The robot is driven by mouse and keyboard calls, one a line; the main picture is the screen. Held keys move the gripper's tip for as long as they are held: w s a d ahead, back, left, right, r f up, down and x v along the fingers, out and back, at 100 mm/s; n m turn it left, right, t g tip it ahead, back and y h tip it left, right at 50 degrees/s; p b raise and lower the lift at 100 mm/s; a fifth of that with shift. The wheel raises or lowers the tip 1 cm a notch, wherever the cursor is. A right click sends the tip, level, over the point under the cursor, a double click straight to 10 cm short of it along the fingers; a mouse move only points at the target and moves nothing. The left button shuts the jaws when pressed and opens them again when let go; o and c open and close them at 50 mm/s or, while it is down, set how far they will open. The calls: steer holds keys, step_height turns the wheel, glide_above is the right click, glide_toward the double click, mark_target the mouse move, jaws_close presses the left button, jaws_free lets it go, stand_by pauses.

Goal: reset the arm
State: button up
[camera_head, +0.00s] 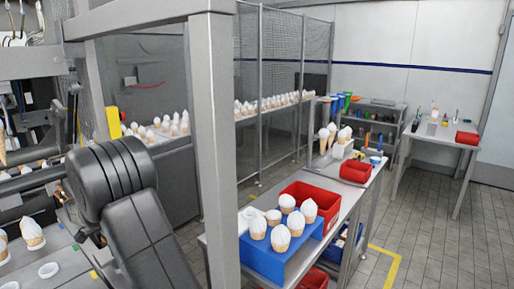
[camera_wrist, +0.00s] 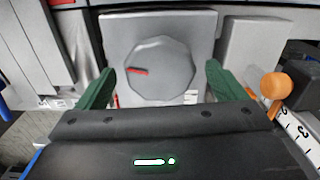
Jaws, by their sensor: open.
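My gripper (camera_wrist: 170,88) shows in the wrist view with its two green fingers spread wide apart and nothing held between them. Beyond the fingers is a grey panel with a large grey octagonal knob (camera_wrist: 160,70), which has a red mark on its left side. The knob appears between the fingers; I cannot tell how far it is from them. In the head view my dark arm fills the lower left, and the gripper itself is not visible there.
A grey post (camera_head: 211,150) stands close beside my arm. To the right, a bench holds a blue box (camera_head: 262,262) of cones and a red bin (camera_head: 318,190). An orange ball-ended lever (camera_wrist: 275,86) is right of the knob. Open tiled floor (camera_head: 440,240) lies at the right.

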steer(key=n, duration=0.8)
steer(key=shift+n, duration=0.3)
steer(key=n, duration=0.4)
steer(key=shift+n, duration=1.9)
steer(key=shift+d, duration=0.1)
